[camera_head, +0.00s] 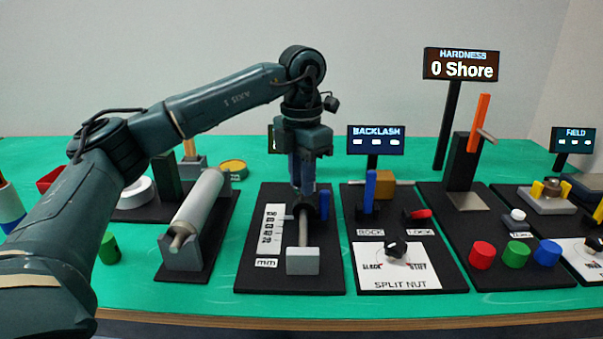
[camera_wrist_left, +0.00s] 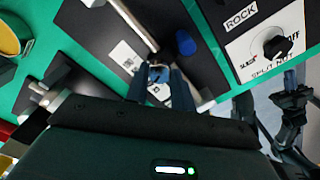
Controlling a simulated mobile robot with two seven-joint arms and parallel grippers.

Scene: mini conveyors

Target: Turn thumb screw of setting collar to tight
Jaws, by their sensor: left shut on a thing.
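My left gripper (camera_head: 303,193) points down over the setting collar's black board (camera_head: 262,285), at the rod (camera_head: 303,232) that runs toward a light grey end block (camera_head: 303,262). It is shut on the thumb screw, a small piece between the fingertips in the left wrist view (camera_wrist_left: 157,73). The fingers hide most of the screw and the collar, so its tightness cannot be read. The rod also shows in the left wrist view (camera_wrist_left: 134,22).
A white mm scale (camera_head: 271,229) lies left of the rod. Right of it is the split nut board (camera_head: 437,271) with a blue post (camera_head: 370,186) and black knob (camera_head: 397,249). A grey roller (camera_head: 201,203) stands left. Green table (camera_head: 135,290) shows between boards.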

